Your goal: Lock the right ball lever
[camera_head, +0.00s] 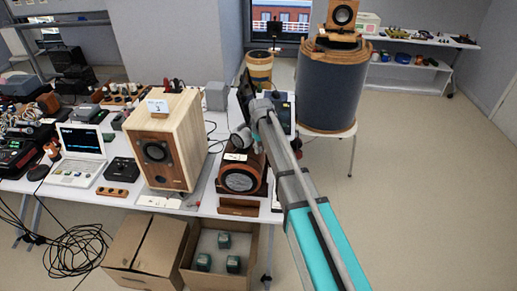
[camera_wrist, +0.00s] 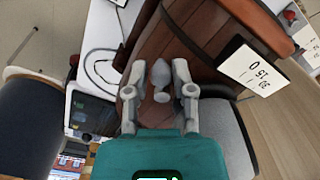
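A brown wooden speaker (camera_head: 243,174) with a round dark front sits near the table's front edge, left of my arm. In the wrist view its reddish-brown planked body (camera_wrist: 205,55) has dark bands. A grey ball lever (camera_wrist: 160,74) with a rounded knob stands against this body. My gripper (camera_wrist: 157,88) is open, with one finger on each side of the lever. Gaps show between the fingers and the knob; I see no contact. In the head view the lever is not clear behind my wrist. Whether it is locked cannot be told.
A white card with numbers (camera_wrist: 257,72) stands close right of the fingers. A pale wooden box speaker (camera_head: 165,140) is left of the brown one. A large dark cylinder speaker (camera_head: 330,90) is behind right. Cartons (camera_head: 145,250) lie below; the right floor is clear.

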